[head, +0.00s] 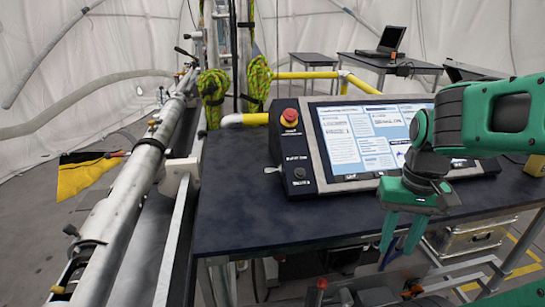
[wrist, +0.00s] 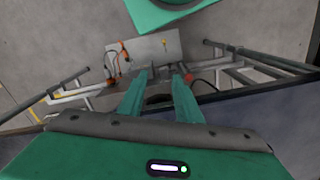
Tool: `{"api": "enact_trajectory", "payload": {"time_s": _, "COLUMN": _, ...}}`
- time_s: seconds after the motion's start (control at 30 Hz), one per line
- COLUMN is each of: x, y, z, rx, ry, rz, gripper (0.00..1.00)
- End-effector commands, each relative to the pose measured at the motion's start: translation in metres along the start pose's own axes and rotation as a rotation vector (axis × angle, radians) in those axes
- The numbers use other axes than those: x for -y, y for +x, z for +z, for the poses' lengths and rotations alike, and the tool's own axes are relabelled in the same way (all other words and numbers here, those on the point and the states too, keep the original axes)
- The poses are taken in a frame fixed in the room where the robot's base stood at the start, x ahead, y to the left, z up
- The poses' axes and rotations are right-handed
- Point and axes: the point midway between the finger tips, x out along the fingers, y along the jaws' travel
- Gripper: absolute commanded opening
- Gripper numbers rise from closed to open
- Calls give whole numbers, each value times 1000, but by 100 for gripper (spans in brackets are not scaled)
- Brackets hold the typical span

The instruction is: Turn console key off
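The console (head: 365,140) sits on the dark table with its screen lit. On its left side panel are a red emergency button (head: 289,117) and a small dark round knob (head: 300,173). A small silver key (head: 273,170) sticks out from the left edge of the panel. My gripper (head: 397,250) hangs in front of the table's front edge, right of the key and well apart from it. Its green fingers point down and are open and empty, as the wrist view (wrist: 162,78) also shows. The key is not seen in the wrist view.
The dark table top (head: 235,205) is clear left of and in front of the console. A yellow railing (head: 310,75) runs behind it. A long metal pipe (head: 130,180) lies along the left. A metal case (head: 465,238) stands below the table. A laptop (head: 385,40) is on a back table.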

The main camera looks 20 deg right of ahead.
Motion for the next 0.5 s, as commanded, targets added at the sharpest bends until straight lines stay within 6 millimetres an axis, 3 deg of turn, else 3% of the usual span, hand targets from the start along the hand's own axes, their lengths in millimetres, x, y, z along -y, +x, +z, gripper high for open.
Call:
{"api": "enact_trajectory", "payload": {"time_s": 0.2, "x": 0, "y": 0, "z": 0, "rx": 0, "ry": 0, "rz": 0, "gripper": 31}}
{"api": "enact_trajectory", "payload": {"time_s": 0.23, "x": 0, "y": 0, "z": 0, "rx": 0, "ry": 0, "rz": 0, "gripper": 38}}
{"api": "enact_trajectory", "payload": {"time_s": 0.33, "x": -3, "y": -8, "z": 6, "rx": -13, "ry": -25, "rz": -8, "gripper": 38}}
{"api": "enact_trajectory", "payload": {"time_s": 0.4, "x": 3, "y": -16, "z": -4, "rx": -14, "ry": -80, "rz": -10, "gripper": 38}}
{"api": "enact_trajectory", "payload": {"time_s": 0.5, "x": 20, "y": -34, "z": -34, "rx": -15, "ry": -234, "rz": -12, "gripper": 38}}
